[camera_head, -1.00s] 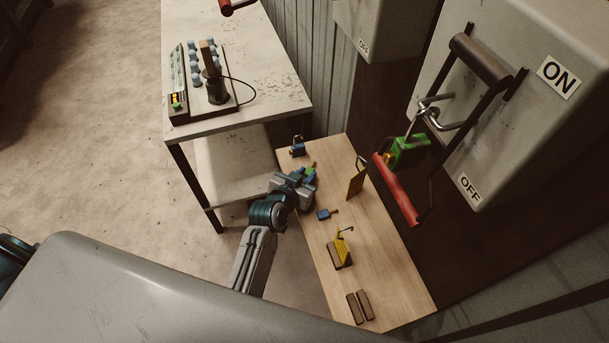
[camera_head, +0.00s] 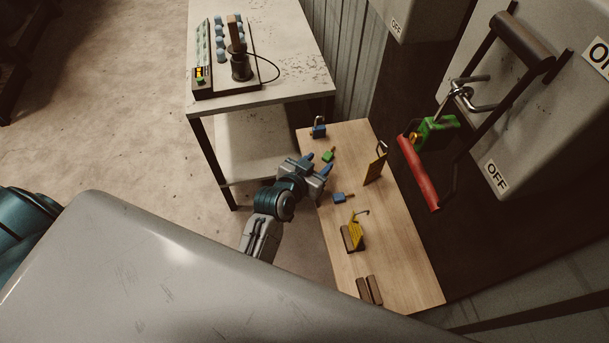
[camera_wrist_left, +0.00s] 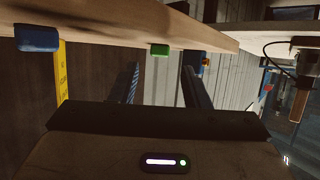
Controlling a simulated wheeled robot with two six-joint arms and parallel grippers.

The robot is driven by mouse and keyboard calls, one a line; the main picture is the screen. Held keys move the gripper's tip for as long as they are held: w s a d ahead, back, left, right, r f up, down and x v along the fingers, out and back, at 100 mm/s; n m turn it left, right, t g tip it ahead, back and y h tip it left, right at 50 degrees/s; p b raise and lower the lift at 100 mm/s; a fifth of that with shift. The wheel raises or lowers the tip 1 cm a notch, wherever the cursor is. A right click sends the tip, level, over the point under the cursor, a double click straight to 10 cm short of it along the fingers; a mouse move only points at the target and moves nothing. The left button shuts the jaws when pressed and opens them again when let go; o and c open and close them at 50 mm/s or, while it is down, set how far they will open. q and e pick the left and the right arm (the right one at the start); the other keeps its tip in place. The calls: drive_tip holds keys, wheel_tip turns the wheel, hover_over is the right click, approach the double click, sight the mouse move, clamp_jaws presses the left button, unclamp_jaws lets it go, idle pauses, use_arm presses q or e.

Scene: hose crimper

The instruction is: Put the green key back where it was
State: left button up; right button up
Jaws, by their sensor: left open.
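The green key (camera_head: 328,155) lies on the wooden table top (camera_head: 400,255), between a blue padlock (camera_head: 319,128) and a blue key (camera_head: 342,197). My left gripper (camera_head: 319,165) is open and empty, its blue fingertips just short of the green key on its left side. In the left wrist view the green key (camera_wrist_left: 160,50) shows beyond and between the two spread fingers (camera_wrist_left: 158,82), apart from both. A green padlock (camera_head: 437,130) hangs on the hasp at the red-handled switch box. My right gripper is not in view.
Another yellow padlock (camera_head: 354,236) and brown blocks (camera_head: 369,290) are nearer on the table. A metal bench (camera_head: 285,85) with a control panel stands behind left. The red lever (camera_head: 418,172) hangs at right.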

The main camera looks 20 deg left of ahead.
use_arm(q)
drive_tip(key=b+v, duration=0.1)
drive_tip(key=v, duration=0.7)
drive_tip(key=shift+s+b, duration=0.25)
drive_tip(key=shift+b, duration=0.05)
